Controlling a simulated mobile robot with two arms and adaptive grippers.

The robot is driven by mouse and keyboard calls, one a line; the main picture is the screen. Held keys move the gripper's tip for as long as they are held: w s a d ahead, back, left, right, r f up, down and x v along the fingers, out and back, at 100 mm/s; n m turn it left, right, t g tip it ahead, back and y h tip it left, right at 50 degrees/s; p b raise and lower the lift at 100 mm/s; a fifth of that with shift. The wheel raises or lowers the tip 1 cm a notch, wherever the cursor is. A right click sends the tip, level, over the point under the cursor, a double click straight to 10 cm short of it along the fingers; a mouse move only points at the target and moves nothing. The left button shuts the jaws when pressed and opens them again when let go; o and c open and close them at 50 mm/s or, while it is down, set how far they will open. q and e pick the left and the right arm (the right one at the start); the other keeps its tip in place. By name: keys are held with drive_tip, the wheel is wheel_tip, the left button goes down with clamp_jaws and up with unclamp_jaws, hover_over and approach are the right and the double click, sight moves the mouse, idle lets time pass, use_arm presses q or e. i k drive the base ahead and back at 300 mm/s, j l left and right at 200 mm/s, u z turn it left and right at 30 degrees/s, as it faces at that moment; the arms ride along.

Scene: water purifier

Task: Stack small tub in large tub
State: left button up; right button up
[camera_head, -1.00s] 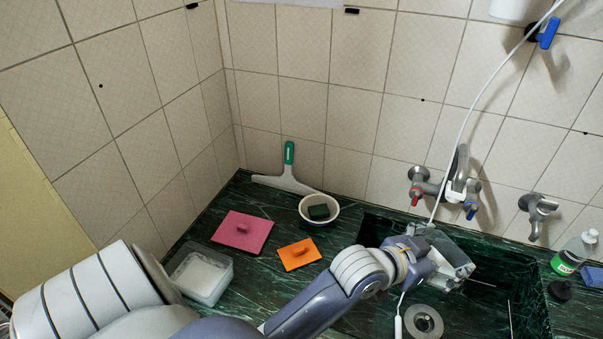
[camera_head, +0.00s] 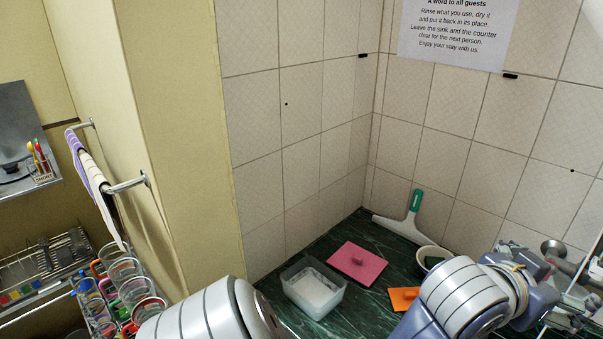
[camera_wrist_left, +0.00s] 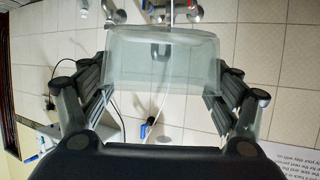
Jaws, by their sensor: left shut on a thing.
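A clear, smaller-looking tub, apparently the small tub (camera_wrist_left: 163,62), shows in the left wrist view between the two black fingers. My left gripper (camera_wrist_left: 157,84) is shut on it, a finger at each side. In the head view my left gripper (camera_head: 535,268) is at the right edge, well right of the large tub. The held tub is hard to make out there. My right gripper is not in view.
A pink pad (camera_head: 357,263), an orange pad (camera_head: 403,297) and a bowl (camera_head: 430,257) lie between the large tub and my left gripper. A squeegee (camera_head: 411,220) leans at the tiled wall. Glasses in a rack (camera_head: 124,290) and a towel rail (camera_head: 126,185) are at the left.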

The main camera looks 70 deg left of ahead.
sight(313, 295)
drive_tip(key=u, duration=0.4)
drive_tip(key=k+u, duration=0.15)
drive_tip(key=u, duration=0.6)
drive_tip(key=k, duration=0.05)
